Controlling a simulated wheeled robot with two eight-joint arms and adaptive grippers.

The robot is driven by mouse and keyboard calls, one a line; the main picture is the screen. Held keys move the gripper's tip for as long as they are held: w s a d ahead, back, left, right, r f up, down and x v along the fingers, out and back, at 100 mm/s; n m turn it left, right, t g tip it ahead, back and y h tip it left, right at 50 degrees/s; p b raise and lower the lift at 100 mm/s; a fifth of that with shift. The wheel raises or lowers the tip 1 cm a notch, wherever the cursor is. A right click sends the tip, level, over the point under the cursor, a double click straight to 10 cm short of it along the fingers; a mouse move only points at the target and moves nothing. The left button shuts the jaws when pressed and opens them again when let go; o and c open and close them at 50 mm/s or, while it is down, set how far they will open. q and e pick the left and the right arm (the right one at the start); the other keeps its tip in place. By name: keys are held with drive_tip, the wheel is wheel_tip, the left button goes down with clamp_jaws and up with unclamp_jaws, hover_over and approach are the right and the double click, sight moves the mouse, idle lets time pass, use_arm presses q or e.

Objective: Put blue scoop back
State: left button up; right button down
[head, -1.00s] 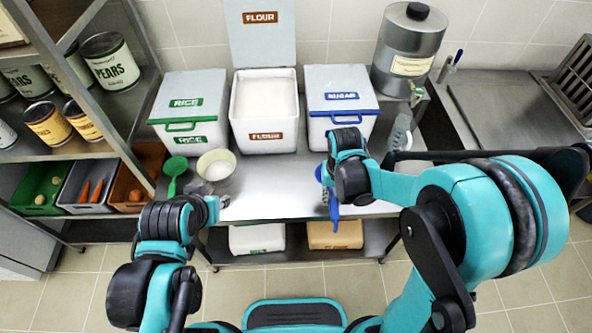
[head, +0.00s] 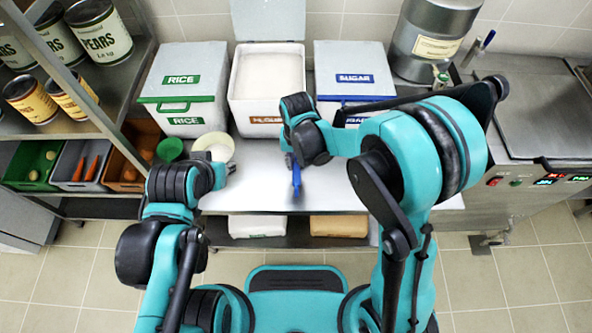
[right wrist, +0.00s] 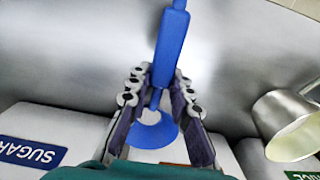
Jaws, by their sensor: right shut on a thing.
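The blue scoop (head: 296,181) is in my right gripper (head: 291,160), held in front of the flour and sugar bins, above the steel table. In the right wrist view, my right gripper (right wrist: 160,85) is shut on the scoop where its blue handle (right wrist: 172,45) meets the round scoop head. The scoop head (right wrist: 153,132) shows between the fingers. The sugar bin (head: 350,72) is closed, with a blue label and handle; my right arm partly covers it. My left gripper (head: 228,169) is beside the cream bowl; its fingers are too small to read.
The flour bin (head: 240,105) stands open in the middle, and the rice bin (head: 183,85) is closed at left. A metal canister (head: 432,38) stands at the back right.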

drive_tip(key=f+b, duration=0.2)
drive_tip(key=f, duration=0.2)
drive_tip(key=shift+w+f, duration=0.2)
drive_tip(key=shift+r, duration=0.1)
drive_tip(key=shift+f, duration=0.2)
drive_tip(key=c, duration=1.4)
unclamp_jaws()
drive_tip(key=shift+o, duration=0.2)
drive_tip(key=shift+r, duration=0.1)
